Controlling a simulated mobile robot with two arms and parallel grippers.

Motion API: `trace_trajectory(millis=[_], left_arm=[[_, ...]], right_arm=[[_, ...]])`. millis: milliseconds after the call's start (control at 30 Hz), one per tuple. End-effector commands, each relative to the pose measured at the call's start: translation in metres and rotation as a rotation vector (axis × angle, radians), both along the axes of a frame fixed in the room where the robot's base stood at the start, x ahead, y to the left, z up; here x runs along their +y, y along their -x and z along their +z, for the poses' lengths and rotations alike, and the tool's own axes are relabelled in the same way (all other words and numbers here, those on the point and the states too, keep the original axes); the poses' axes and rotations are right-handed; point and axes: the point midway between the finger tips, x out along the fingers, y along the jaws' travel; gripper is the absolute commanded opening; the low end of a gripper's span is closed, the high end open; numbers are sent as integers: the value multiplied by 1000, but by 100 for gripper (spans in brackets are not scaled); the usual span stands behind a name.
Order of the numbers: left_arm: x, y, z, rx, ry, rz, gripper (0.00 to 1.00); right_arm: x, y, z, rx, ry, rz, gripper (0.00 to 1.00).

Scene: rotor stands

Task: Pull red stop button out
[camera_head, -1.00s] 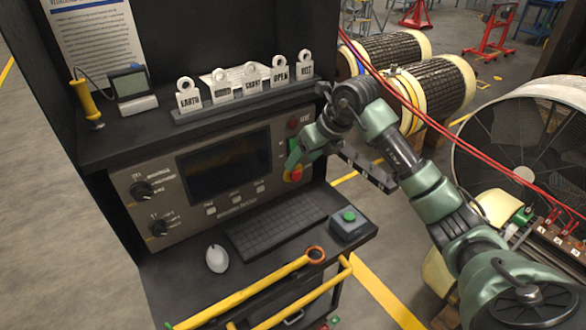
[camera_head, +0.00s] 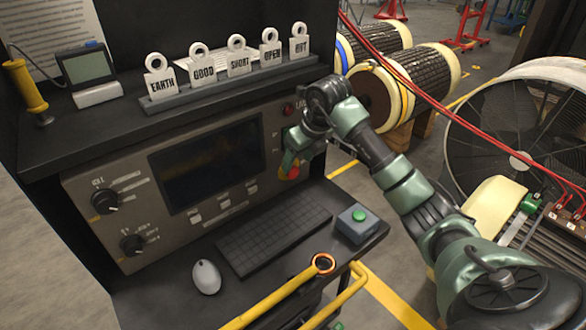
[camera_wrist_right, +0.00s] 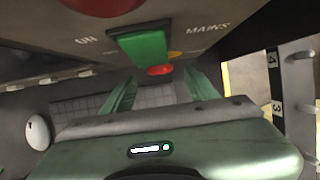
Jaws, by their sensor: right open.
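The red stop button (camera_head: 294,172) is on the right side of the grey control panel (camera_head: 85,185), partly hidden by my right gripper. In the right wrist view the red button (camera_wrist_right: 160,70) shows just beyond a green rocker switch (camera_wrist_right: 140,46), near the MAINS label. My right gripper (camera_head: 288,160) is at the panel's right side. In the right wrist view its two green fingers (camera_wrist_right: 160,88) are spread, one on each side of the button's line, with nothing between them. I cannot tell whether they touch the panel. My left gripper is not in view.
A shelf with labelled tags (camera_head: 237,62) overhangs the panel. Below are a keyboard (camera_head: 272,240), a mouse (camera_head: 206,277) and a green-button box (camera_head: 357,222). Yellow handles (camera_head: 290,300) stick out in front.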

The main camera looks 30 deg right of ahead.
Motion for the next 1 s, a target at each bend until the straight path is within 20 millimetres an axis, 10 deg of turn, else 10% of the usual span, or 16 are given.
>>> trace_trajectory(millis=[633, 867, 1000], left_arm=[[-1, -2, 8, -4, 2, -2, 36], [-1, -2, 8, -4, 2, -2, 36], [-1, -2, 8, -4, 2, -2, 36]], right_arm=[[1, -19, -45, 0, 0, 0, 58], [1, -19, -45, 0, 0, 0, 0], [1, -19, -45, 0, 0, 0, 0]])
